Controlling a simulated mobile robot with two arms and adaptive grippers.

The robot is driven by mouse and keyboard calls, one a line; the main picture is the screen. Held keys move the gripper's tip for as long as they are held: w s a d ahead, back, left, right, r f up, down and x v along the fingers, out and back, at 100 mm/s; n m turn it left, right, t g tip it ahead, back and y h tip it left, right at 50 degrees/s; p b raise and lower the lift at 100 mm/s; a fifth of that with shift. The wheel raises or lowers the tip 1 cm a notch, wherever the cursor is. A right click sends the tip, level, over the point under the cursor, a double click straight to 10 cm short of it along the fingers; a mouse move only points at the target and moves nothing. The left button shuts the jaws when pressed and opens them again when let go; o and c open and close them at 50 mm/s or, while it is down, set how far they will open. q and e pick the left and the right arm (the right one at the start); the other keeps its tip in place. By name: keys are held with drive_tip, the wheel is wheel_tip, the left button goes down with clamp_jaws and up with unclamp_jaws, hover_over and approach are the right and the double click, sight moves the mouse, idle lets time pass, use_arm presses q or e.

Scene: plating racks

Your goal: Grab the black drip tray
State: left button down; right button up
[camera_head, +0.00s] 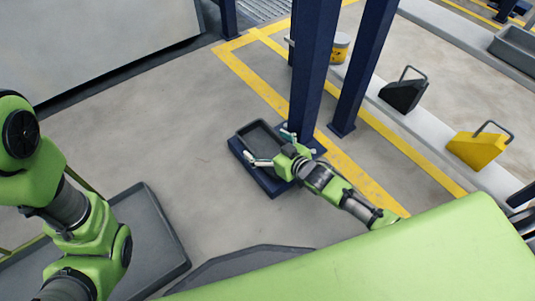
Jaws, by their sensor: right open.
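The black drip tray (256,137) is a small, dark, shallow rectangular tray. It sits on a dark blue base plate (239,152) at the foot of a blue post, near the middle of the head view. My right gripper (272,148) is open at the tray's near right side. One pale fingertip is over the near edge and the other is by the right end, close to the post. I cannot tell whether the fingers touch the tray. Part of its near right side is hidden by the gripper. My left arm is at the left; its gripper is not in view.
Blue posts (312,60) rise right behind the tray. A larger dark grey tray (172,238) lies at lower left. A black wedge (403,95) and a yellow wedge (474,150) stand at right. Floor left of the small tray is clear.

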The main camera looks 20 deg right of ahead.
drive_tip(key=shift+c, duration=0.2)
drive_tip(key=c, duration=1.2)
drive_tip(key=shift+w, duration=0.1)
drive_tip(key=shift+c, duration=0.2)
